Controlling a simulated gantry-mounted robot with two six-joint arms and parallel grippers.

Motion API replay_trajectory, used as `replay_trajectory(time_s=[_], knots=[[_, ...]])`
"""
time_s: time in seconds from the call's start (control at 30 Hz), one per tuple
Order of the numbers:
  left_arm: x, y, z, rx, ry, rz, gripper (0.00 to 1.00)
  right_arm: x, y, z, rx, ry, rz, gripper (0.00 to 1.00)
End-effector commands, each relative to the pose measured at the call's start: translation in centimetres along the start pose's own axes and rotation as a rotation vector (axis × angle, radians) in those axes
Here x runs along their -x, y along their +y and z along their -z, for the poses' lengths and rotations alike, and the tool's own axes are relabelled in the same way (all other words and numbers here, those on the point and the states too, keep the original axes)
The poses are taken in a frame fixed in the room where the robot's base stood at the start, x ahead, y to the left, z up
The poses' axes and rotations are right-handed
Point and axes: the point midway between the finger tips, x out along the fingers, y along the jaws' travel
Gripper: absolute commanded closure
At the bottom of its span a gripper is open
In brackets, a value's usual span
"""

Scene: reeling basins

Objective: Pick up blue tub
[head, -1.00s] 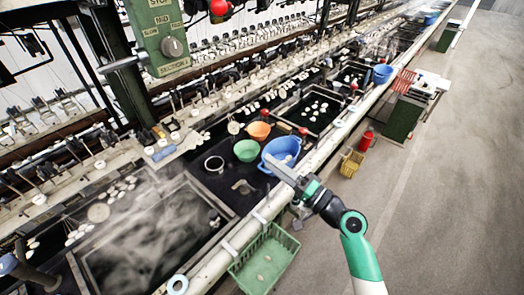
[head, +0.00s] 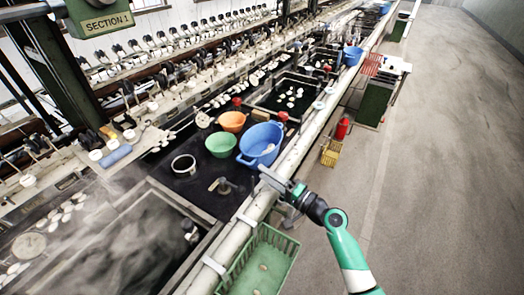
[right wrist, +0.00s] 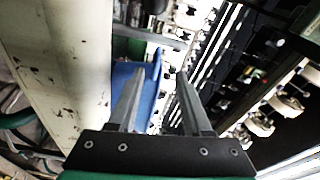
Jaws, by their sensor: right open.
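The blue tub (head: 258,152) stands on the dark surface beside the pale rail, with something pale inside it. My right gripper (head: 266,174) is at the tub's near side in the head view, its fingers pointing toward the rim. In the right wrist view the blue tub (right wrist: 149,92) shows between and beyond the two parted fingers (right wrist: 159,74). The gripper is open and empty; whether a finger touches the tub I cannot tell. My left gripper is not in view.
A green bowl (head: 221,145) and an orange bowl (head: 232,121) stand beside the tub. A green crate (head: 262,262) hangs at the near rail. A steaming basin (head: 105,250) lies at lower left. Another blue container (head: 352,56) stands farther along.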

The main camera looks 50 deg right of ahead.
Motion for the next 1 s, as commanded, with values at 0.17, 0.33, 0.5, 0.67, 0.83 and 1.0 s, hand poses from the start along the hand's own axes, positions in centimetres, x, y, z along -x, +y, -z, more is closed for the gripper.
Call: replay_trajectory(time_s=[0.17, 0.33, 0.5, 0.67, 0.83, 1.0], knots=[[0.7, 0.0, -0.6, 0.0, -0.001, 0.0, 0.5, -2.8, 0.1, -0.1, 0.001, -0.003, 0.001, 0.51], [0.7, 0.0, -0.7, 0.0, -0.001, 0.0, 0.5, -3.2, 0.1, -0.1, 0.0, -0.001, 0.001, 0.51], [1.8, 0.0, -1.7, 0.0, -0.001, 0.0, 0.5, -5.7, 0.8, -0.4, 0.0, -0.004, 0.002, 0.51], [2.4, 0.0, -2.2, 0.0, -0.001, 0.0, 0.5, -7.9, 0.6, -0.3, 0.0, -0.002, 0.001, 0.51], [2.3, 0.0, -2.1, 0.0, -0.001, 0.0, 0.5, -8.2, 0.5, -0.3, 0.0, -0.001, 0.0, 0.51], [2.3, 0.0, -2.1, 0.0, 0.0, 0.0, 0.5, -8.2, 0.5, -0.3, 0.0, -0.001, 0.0, 0.67]])
